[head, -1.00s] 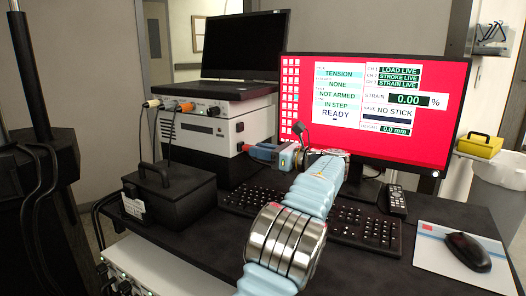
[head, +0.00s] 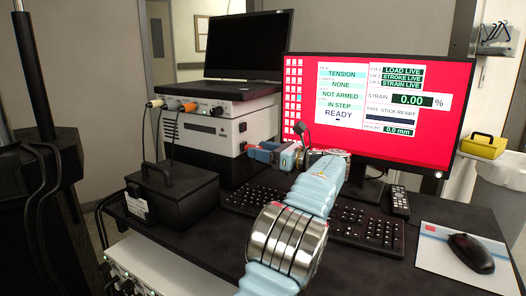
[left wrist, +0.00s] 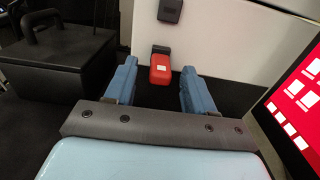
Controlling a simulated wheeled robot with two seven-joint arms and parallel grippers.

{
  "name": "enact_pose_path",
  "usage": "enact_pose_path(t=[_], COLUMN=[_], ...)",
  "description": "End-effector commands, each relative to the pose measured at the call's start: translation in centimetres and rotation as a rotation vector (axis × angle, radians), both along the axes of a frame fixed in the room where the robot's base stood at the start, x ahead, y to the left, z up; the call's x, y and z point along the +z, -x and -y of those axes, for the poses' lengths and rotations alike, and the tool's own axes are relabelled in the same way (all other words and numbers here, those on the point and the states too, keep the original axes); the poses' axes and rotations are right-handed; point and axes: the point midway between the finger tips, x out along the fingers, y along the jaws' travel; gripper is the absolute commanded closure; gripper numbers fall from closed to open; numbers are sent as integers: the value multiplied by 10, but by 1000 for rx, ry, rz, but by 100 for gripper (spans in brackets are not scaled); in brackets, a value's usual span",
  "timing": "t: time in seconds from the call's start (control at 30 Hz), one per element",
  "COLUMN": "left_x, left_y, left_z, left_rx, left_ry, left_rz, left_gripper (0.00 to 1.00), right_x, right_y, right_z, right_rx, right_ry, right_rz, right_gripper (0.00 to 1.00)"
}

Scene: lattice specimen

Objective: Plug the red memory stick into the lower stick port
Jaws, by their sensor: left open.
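The red memory stick (left wrist: 160,69) sits at the lower stick port (left wrist: 161,49), a dark fitting on the white unit's face. Its outer end points towards my left wrist camera. My left gripper (head: 270,153) is in front of the unit with its blue fingers open. In the left wrist view the fingers (left wrist: 157,79) stand on either side of the stick, with clear gaps and no contact. A second dark port (left wrist: 169,11) is higher on the same face, and I see no red stick in it. My right gripper is not in view.
The red monitor (head: 370,110) reads "STICK READY" on its save line and stands close to the right of my left arm. A black case with a handle (head: 172,192) is at the left.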

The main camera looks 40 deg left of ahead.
Motion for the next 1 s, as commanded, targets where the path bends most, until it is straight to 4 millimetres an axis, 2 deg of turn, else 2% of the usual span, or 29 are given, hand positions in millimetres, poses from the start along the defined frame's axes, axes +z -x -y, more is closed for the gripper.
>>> enact_pose_path(t=[0.03,0.17,0.2,0.63,1.0], left_x=[0,0,0,0,2], left_y=[0,0,0,-1,-5], left_z=[0,0,0,3,30], left_rx=[0,-1,-1,-1,-2], left_ry=[0,0,0,1,1], left_rz=[0,0,0,-1,0], left_gripper=[41,21,20,20,20], right_x=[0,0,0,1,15], right_y=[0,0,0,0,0], right_z=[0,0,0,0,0], right_rx=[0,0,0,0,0], right_ry=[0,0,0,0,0], right_rz=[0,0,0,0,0], right_gripper=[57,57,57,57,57])
